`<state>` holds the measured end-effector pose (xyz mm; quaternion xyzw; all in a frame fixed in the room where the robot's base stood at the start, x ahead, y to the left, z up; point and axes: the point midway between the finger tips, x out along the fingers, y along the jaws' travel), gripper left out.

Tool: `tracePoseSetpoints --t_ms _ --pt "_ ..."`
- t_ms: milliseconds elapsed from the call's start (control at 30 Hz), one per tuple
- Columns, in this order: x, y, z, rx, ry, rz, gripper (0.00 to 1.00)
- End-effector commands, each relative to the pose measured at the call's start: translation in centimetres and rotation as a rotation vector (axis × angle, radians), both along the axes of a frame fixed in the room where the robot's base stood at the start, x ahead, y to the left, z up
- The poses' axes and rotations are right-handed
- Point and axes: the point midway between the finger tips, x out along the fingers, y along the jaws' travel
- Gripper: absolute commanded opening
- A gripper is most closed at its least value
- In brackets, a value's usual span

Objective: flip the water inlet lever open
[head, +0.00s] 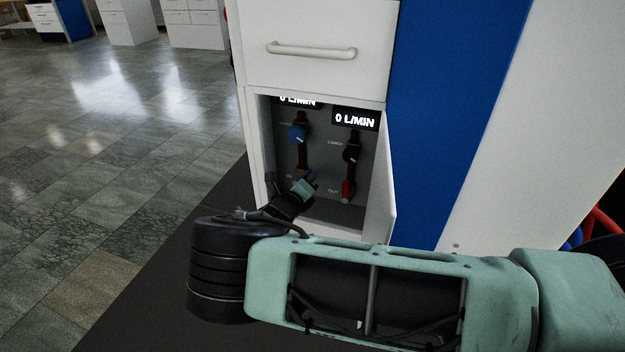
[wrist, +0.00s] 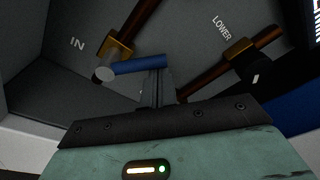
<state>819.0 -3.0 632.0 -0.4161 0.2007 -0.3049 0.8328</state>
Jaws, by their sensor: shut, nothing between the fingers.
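The water inlet lever is a blue handle (wrist: 140,64) on a brass valve (wrist: 118,48) beside the "IN" label in the wrist view. It points from its grey pivot toward the right, at an angle to the brown pipe. My gripper (wrist: 156,82) is shut and empty, its fingertips right at the handle's free end; I cannot tell whether they touch it. In the head view my gripper (head: 308,181) reaches into the open cabinet recess (head: 335,215) at the lower part of the left pipe, and largely hides the lever.
A red lever (head: 348,190) sits on the right pipe by "OUT". Above are a blue knob (head: 297,132) and a black knob (head: 351,153), with displays reading 0 L/MIN. An open cabinet door (head: 380,210) stands at the recess's right. A drawer (head: 315,45) is above.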

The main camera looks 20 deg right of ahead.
Motion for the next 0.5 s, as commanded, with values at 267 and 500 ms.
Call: tracePoseSetpoints --t_ms 267,500 --pt "0.7 0.9 1.2 -0.206 0.15 0.001 0.0" --pt "1.2 1.6 1.8 -0.366 0.266 0.001 0.0"
